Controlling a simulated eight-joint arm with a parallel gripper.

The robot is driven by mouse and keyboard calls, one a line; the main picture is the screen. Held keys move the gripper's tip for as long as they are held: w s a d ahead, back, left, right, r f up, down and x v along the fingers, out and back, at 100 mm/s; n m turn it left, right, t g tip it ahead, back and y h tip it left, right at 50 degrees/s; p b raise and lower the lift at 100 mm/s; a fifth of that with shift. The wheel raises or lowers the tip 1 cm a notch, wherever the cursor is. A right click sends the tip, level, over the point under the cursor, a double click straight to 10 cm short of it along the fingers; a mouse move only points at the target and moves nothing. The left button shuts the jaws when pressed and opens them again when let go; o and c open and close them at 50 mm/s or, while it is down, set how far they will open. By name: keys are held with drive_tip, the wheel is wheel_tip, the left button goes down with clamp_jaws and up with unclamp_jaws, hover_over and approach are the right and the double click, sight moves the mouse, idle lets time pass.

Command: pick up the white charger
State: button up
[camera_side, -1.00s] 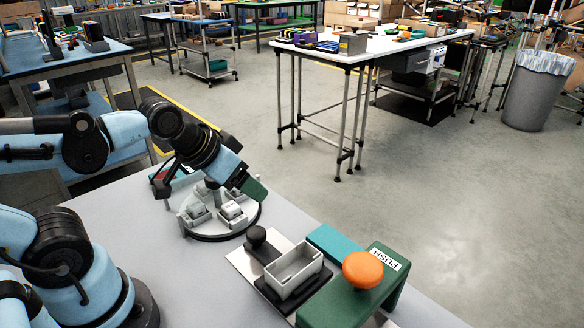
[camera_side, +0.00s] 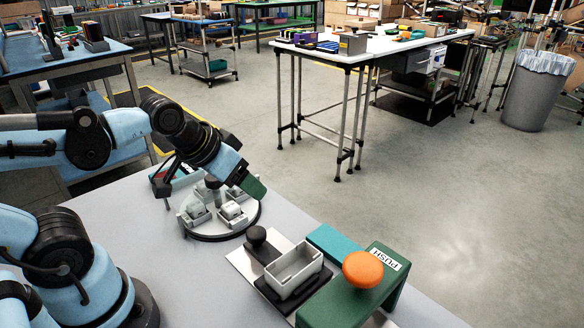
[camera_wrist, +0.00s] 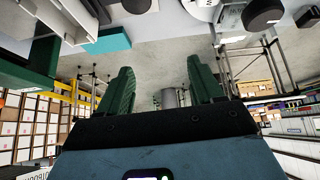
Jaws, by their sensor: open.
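Several small white-grey pieces sit in holders on a round plate (camera_side: 218,236); one white piece (camera_side: 232,211) is at its front and another (camera_side: 197,212) at its left. I cannot tell for sure which is the charger. My gripper (camera_side: 256,189) is above the right rear of the plate, apart from the pieces, and partly hides the plate's back. In the wrist view, its two green fingers (camera_wrist: 160,86) are spread with nothing between them. Only a part of the plate shows at the top of that view.
A fixture with a black knob (camera_side: 256,237), a grey open box (camera_side: 294,270), a teal block (camera_side: 336,243) and a green stand with an orange push button (camera_side: 363,269) is right of the plate. A teal-and-red item (camera_side: 176,180) lies behind it.

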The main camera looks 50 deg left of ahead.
drive_tip(key=a+n+g, duration=0.3)
drive_tip(key=a+n, duration=0.1)
drive_tip(key=n, duration=0.3)
drive_tip(key=n+g+h, duration=0.1)
drive_tip(key=n+g, duration=0.3)
drive_tip(key=n, duration=0.6)
approach(230, 206)
drive_tip(key=shift+d+f, duration=0.15)
drive_tip(key=shift+f, duration=2.05)
drive_tip(key=shift+d+f, duration=0.2)
drive_tip(key=shift+f, duration=2.05)
drive_tip(key=shift+c, duration=0.2)
drive_tip(key=c, duration=1)
drive_tip(key=shift+c, duration=0.2)
drive_tip(key=shift+r, duration=0.2)
